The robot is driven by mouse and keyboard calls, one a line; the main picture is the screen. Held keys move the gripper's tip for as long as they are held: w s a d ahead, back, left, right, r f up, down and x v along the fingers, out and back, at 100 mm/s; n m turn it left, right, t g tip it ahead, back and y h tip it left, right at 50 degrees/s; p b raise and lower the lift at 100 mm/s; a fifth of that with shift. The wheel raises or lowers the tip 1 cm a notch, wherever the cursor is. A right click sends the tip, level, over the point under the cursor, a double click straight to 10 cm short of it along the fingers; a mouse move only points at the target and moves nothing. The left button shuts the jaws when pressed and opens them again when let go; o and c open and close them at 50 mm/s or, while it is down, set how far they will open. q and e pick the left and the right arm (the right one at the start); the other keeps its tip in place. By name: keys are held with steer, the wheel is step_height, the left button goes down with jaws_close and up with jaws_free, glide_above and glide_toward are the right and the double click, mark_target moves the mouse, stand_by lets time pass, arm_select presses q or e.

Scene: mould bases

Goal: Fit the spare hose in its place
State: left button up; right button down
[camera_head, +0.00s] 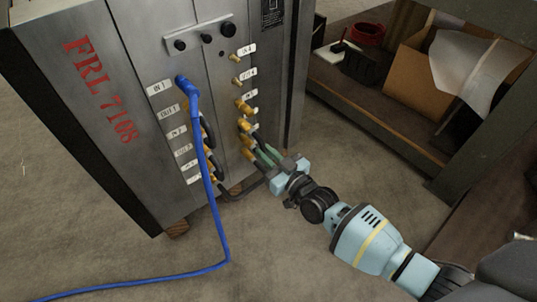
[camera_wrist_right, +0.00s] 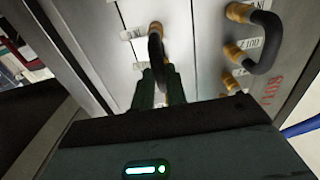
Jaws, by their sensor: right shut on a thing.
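The mould base (camera_head: 100,60) is a grey metal block marked FRL 7108, with two columns of labelled ports. My right gripper (camera_head: 262,155) is at the lower part of the right column, its fingers pointing at the panel. It is shut on a black hose, which shows between the fingers in the right wrist view (camera_wrist_right: 156,50). A brass end of this hose is close to a port on the panel; whether it is seated cannot be told. The hose's other end is hidden by the gripper. My left gripper is not in view.
A blue hose (camera_head: 206,165) runs from port IN 1 down to the floor. Black U-shaped hoses with brass ends, one clear in the right wrist view (camera_wrist_right: 269,40), join left-column ports. A shelf (camera_head: 370,115) with a cardboard box (camera_head: 420,75) stands right.

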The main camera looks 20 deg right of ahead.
steer(key=shift+w+a+r, duration=0.1)
steer(key=shift+w, duration=0.2)
steer(key=c, duration=1.3)
jaws_free()
steer(key=shift+c, duration=0.2)
steer(key=shift+o, duration=0.3)
steer(key=o, duration=0.3)
steer(key=shift+o, duration=0.2)
steer(key=shift+s, duration=0.1)
steer(key=shift+p+v, duration=1)
steer(key=shift+v, duration=0.85)
steer(key=shift+p+v, duration=0.7)
steer(key=shift+v, duration=0.9)
